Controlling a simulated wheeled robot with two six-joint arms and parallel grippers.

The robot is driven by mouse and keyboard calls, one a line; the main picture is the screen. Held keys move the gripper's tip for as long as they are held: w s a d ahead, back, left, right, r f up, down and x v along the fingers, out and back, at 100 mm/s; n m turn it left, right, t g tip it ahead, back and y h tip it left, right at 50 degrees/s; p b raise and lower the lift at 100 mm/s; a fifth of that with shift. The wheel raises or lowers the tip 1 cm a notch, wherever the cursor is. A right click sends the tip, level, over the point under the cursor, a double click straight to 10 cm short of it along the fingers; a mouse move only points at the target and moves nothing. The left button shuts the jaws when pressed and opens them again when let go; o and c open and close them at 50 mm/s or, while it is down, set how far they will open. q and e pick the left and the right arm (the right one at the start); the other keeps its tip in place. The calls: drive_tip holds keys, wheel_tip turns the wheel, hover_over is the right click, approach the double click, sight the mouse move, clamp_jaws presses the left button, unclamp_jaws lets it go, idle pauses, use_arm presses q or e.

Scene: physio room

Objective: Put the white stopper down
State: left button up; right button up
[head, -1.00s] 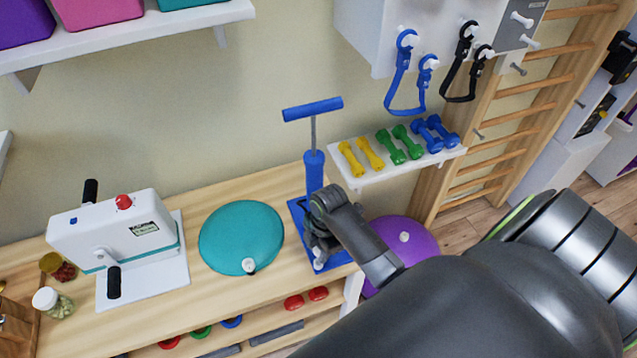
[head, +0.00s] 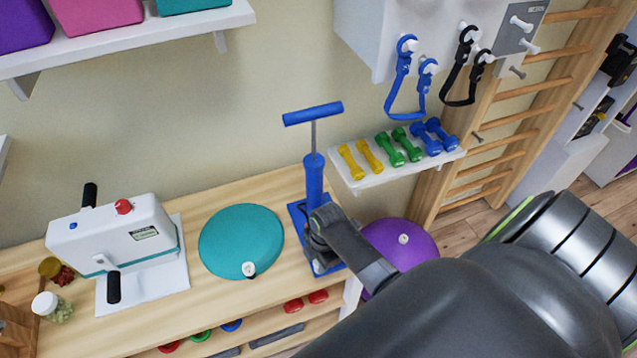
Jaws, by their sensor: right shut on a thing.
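My right gripper (head: 320,262) is over the blue base plate of the pump (head: 314,182) at the right end of the wooden bench. It is shut, and the white stopper at its fingertips is mostly hidden by the gripper now. I cannot tell whether the stopper touches the plate. A teal air cushion (head: 241,240) lies on the bench left of the gripper, with a small white valve piece (head: 249,268) near its front edge. A purple ball (head: 409,252) with a white plug (head: 403,239) sits right of the gripper, partly behind my arm. My left gripper is not in view.
A white machine (head: 112,233) with black handles stands on the bench (head: 205,305) at left, with jars (head: 46,304) beside it. A small wall shelf (head: 372,179) holds several dumbbells. Bare bench lies between machine and cushion.

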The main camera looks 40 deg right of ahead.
drive_tip(key=shift+f, duration=0.25)
drive_tip(key=o, duration=0.9)
drive_tip(key=shift+r, duration=0.5)
wheel_tip(320, 180, up, 12)
drive_tip(key=d+b, duration=0.1)
drive_tip(key=b, duration=0.1)
drive_tip(key=shift+d, duration=0.25)
drive_tip(key=shift+s, duration=0.1)
